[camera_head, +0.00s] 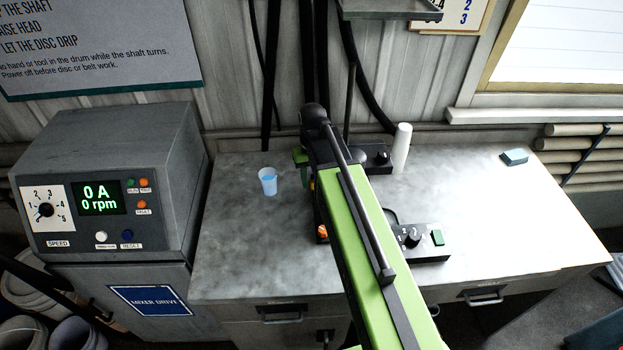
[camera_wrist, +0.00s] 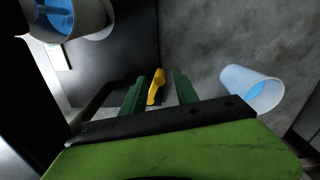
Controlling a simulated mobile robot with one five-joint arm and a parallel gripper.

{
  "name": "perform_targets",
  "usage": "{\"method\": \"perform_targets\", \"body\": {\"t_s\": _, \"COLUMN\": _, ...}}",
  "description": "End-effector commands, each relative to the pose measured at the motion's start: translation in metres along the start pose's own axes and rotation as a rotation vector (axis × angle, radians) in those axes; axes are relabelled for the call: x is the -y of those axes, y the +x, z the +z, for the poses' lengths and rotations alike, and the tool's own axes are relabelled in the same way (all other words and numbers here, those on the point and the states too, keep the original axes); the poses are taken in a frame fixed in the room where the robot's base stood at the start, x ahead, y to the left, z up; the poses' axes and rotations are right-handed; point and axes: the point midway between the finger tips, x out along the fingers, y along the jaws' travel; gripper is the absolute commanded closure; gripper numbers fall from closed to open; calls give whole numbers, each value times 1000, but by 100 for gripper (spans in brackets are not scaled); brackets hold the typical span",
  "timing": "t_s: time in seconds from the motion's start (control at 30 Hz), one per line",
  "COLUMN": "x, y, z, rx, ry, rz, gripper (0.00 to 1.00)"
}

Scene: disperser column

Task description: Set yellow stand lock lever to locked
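The yellow lever (camera_wrist: 155,88) shows in the wrist view, in the gap between my gripper's two green fingers. My gripper (camera_wrist: 160,75) is open, with a finger on either side of the lever and a visible gap to each. I cannot tell how deep the lever sits between the fingers. In the head view my green arm hides most of the stand and the lever, and only a green part of my gripper (camera_head: 300,156) shows left of the arm.
A light blue cup (camera_head: 267,181) stands on the grey bench (camera_head: 235,235), left of my arm; it also shows in the wrist view (camera_wrist: 250,90). A control box (camera_head: 425,243) and a white roll (camera_head: 401,148) are to the right. The mixer drive cabinet (camera_head: 110,180) stands at left.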

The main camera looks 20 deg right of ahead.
Motion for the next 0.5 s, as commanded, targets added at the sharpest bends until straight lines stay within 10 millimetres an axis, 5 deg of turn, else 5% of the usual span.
{"method": "perform_targets", "body": {"t_s": 0.5, "x": 0, "y": -117, "z": 0, "rx": 0, "ry": 0, "rz": 0, "gripper": 64}}
